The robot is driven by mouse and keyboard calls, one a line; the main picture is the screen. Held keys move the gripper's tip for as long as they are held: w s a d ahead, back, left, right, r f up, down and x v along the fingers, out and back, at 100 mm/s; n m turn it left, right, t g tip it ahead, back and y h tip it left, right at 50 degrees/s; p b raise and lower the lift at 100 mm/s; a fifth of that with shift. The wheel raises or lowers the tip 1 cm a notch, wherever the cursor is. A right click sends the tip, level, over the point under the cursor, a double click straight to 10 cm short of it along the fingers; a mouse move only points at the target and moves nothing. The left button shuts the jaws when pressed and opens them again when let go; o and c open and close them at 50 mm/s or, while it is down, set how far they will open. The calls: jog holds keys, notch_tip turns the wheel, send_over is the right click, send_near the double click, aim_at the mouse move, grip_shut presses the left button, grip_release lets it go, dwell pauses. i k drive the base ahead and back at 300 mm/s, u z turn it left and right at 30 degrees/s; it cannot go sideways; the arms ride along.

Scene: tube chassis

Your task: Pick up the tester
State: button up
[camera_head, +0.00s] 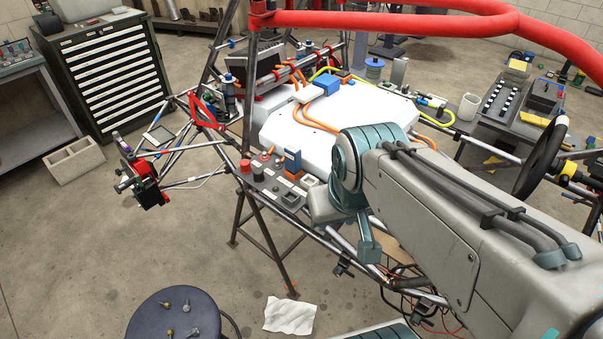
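I cannot identify the tester for certain. A small upright blue and orange block (293,162) stands on a dark grey panel (262,186) at the near side of the tube chassis, left of my arm; it may be the tester. My arm reaches in from the lower right and bends at a teal joint just right of this panel. Grey and teal arm parts hang below the joint.
A white battery-like case (300,130) with orange cables fills the chassis middle. Red tubes (400,20) cross above. A round dark stool (150,318) with small parts and a white paper (290,315) are in front. A drawer cabinet (110,70) stands back left. Floor at left is mostly clear.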

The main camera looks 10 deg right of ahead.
aim_at(293, 155)
jog(key=u, duration=0.2)
jog(key=k, duration=0.2)
jog(key=z, duration=0.75)
jog(key=i, duration=0.6)
jog(key=u, duration=0.75)
jog(key=i, duration=0.5)
